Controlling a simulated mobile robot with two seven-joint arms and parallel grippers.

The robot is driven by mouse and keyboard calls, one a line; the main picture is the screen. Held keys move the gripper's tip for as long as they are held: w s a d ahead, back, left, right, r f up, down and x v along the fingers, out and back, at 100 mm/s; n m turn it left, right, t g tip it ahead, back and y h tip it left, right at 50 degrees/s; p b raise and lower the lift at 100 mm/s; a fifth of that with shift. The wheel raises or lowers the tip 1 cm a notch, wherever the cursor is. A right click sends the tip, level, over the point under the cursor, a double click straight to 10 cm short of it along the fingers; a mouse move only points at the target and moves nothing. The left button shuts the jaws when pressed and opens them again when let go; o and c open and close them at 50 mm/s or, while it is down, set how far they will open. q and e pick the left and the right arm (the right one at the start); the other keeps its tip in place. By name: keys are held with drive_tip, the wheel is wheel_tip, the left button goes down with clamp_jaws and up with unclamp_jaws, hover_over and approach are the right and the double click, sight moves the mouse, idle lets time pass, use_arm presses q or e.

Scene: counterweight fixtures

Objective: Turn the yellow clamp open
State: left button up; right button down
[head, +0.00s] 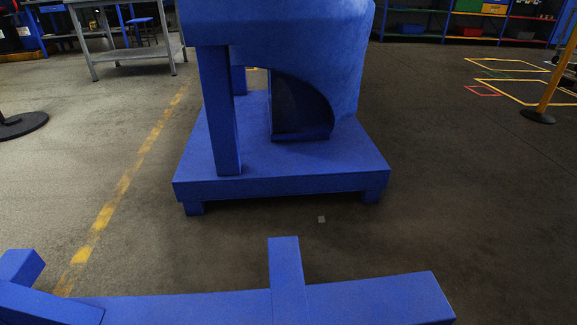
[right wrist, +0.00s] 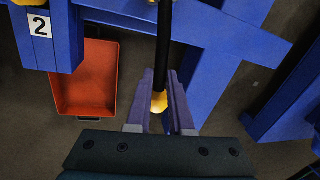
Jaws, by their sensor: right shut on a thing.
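In the right wrist view, my right gripper (right wrist: 161,78) has its two purple fingers shut on a black rod (right wrist: 164,38) that ends in a yellow knob (right wrist: 159,102). The knob sits between the fingers, nearer the palm. The rod runs up out of the top of the view, so what it joins is hidden. I cannot tell whether this rod and knob are the handle of the yellow clamp. The clamp's body does not clearly show in either view. Neither gripper shows in the head view, and my left gripper is in neither view.
A blue box marked "2" (right wrist: 40,35) and a red tray (right wrist: 85,85) lie left of my right gripper. Blue beams (right wrist: 215,80) are close on its right. In the head view, a large blue fixture (head: 285,165) stands on the floor. A blue frame (head: 360,298) crosses the front.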

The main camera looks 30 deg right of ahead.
drive_tip(key=shift+s+a+m, duration=0.3)
drive_tip(key=shift+s+m, duration=0.5)
drive_tip(key=shift+m, duration=0.2)
drive_tip(key=c, duration=0.8)
unclamp_jaws()
